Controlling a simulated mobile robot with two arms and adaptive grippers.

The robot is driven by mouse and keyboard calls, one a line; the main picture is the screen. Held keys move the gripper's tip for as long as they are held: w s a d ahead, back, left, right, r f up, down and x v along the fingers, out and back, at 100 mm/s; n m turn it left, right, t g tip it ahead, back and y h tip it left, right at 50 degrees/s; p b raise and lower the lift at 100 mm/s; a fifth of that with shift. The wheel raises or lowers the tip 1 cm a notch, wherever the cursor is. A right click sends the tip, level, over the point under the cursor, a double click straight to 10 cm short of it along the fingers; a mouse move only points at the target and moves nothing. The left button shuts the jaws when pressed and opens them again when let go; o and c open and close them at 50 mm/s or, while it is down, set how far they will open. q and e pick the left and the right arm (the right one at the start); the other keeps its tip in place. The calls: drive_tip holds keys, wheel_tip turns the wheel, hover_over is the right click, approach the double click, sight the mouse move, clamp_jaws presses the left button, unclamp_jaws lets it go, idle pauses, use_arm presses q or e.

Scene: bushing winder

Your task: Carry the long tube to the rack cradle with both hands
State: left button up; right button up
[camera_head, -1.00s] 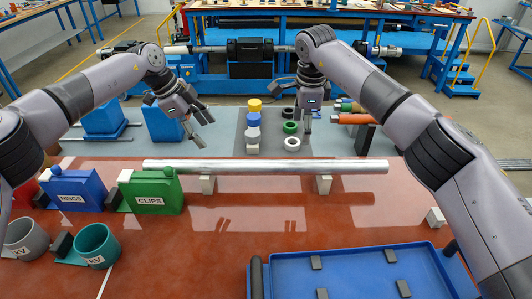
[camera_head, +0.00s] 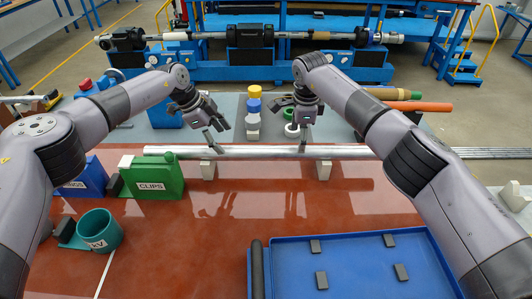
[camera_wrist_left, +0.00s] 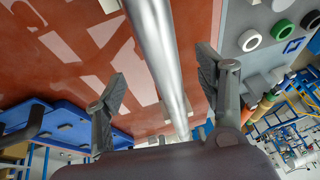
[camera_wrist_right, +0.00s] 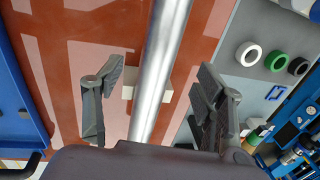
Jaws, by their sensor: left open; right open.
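The long tube (camera_head: 255,152) is a shiny silver bar lying level across two pale blocks, a left one (camera_head: 208,170) and a right one (camera_head: 323,169), on the red-brown table. My left gripper (camera_head: 216,134) is open just above the tube's left part. In the left wrist view the tube (camera_wrist_left: 158,50) runs between its spread fingers. My right gripper (camera_head: 300,130) is open just above the tube's right part. In the right wrist view the tube (camera_wrist_right: 160,65) passes between its open fingers, beside a pale block (camera_wrist_right: 130,84). I cannot pick out the rack cradle with certainty.
A green CLIPS bin (camera_head: 152,178), a blue bin (camera_head: 88,180) and a teal cup (camera_head: 99,230) stand at the left. A blue tray (camera_head: 365,265) lies at the front right. An orange roll (camera_head: 422,106) lies at the back right.

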sight(229, 148)
use_arm(q)
drive_tip(key=x, duration=0.6)
use_arm(e)
drive_tip(key=f, duration=0.4)
drive_tip(key=w+f, duration=0.1)
drive_tip(key=shift+f, duration=0.4)
use_arm(q)
drive_tip(key=shift+x, duration=0.8)
use_arm(e)
drive_tip(key=shift+f, duration=0.8)
drive_tip(key=shift+w, duration=0.1)
use_arm(q)
drive_tip(key=shift+c, duration=0.4)
use_arm(e)
drive_tip(key=shift+c, duration=0.4)
use_arm(q)
clamp_jaws()
use_arm(e)
clamp_jaws()
use_arm(q)
drive_tip(key=shift+r, duration=0.1)
use_arm(e)
drive_tip(key=shift+r, duration=0.1)
